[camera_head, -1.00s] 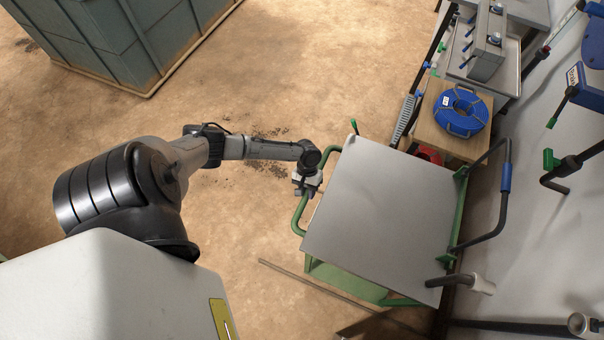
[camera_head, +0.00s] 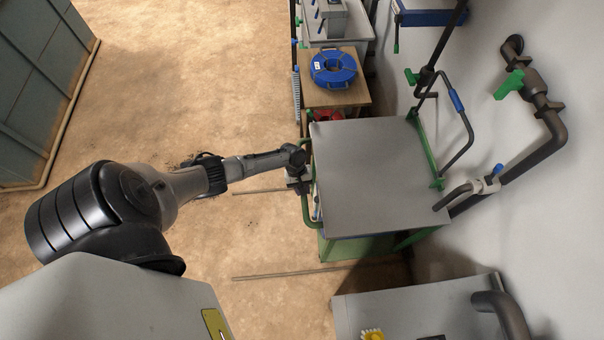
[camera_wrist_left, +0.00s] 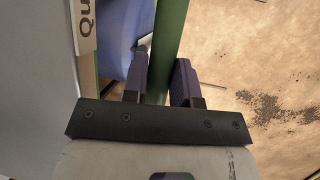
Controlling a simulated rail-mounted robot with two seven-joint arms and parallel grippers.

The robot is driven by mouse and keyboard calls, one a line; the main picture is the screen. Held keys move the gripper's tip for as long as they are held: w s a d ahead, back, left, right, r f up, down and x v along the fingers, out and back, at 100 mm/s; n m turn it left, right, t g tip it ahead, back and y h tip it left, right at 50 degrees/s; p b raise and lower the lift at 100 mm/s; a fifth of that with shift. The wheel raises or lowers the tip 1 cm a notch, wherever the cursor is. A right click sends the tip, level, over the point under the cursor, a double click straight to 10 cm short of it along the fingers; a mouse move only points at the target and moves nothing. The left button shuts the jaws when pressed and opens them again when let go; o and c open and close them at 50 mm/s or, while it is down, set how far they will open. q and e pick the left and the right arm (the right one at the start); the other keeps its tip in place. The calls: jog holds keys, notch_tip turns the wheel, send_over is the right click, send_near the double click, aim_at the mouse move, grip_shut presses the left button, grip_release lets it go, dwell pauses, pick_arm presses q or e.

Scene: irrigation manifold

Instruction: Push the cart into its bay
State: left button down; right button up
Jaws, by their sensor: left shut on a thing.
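The cart (camera_head: 370,180) has a flat grey top on a green frame and stands against the wall side in the head view. A green tube handle (camera_head: 306,212) runs along its left side. My left gripper (camera_head: 301,184) is at this handle, beside the cart's left edge. In the left wrist view the green handle bar (camera_wrist_left: 171,40) passes between the two fingers of my left gripper (camera_wrist_left: 160,82), which is shut on it. My right gripper is not in view. I cannot tell which floor area is the bay.
A wooden-topped table (camera_head: 350,95) with a blue hose coil (camera_head: 333,68) stands just beyond the cart. A grey bench (camera_head: 400,302) stands nearer me. Pipes (camera_head: 540,160) line the right wall. Thin strips (camera_head: 300,272) lie on the floor. Open floor (camera_head: 190,80) is to the left.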

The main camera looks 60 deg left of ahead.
pick_arm(q)
jog(key=shift+w, duration=0.15)
jog(key=c, duration=1.3)
grip_release()
jog(key=shift+o, duration=1.3)
jog(key=shift+w+d, duration=0.15)
jog(key=shift+w, duration=0.15)
jog(key=shift+o, duration=0.7)
jog(key=shift+s, duration=0.15)
jog(key=shift+r, duration=0.1)
jog(key=shift+a+r, duration=0.2)
jog(key=shift+r, duration=0.1)
jog(key=p+v, duration=0.3)
jog(key=v, duration=1)
